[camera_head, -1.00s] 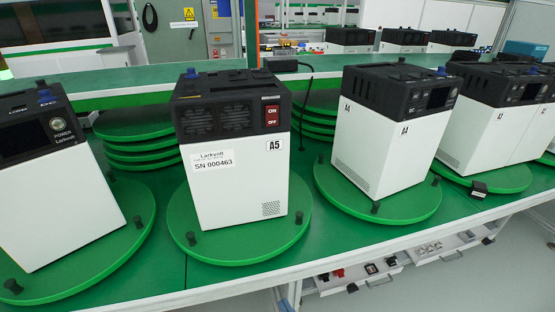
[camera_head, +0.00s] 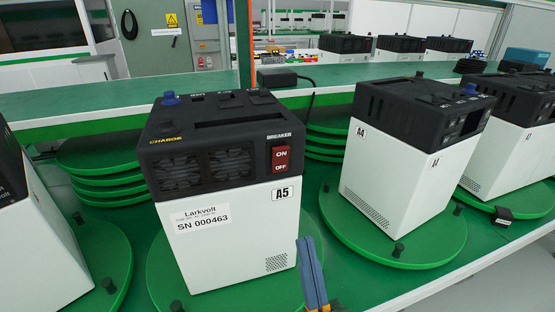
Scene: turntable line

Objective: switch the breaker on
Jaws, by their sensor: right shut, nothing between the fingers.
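The breaker (camera_head: 281,159) is a red rocker switch marked ON above OFF. It sits at the right of the black upper front of the A5 unit (camera_head: 228,239), under the word BREAKER. Which half is pressed in is too small to tell. The unit has a white body and stands on a green turntable (camera_head: 164,284). My right gripper (camera_head: 309,250) shows at the bottom, in front of the unit's lower right corner, well below the breaker. Its blue-grey fingers are together and hold nothing. My left gripper is not in view.
Unit A4 (camera_head: 397,176) stands on its own turntable to the right, with more units beyond. Another unit (camera_head: 38,240) is at the left edge. Stacked green discs (camera_head: 97,170) lie behind. A black adapter box (camera_head: 291,77) sits on the rear shelf.

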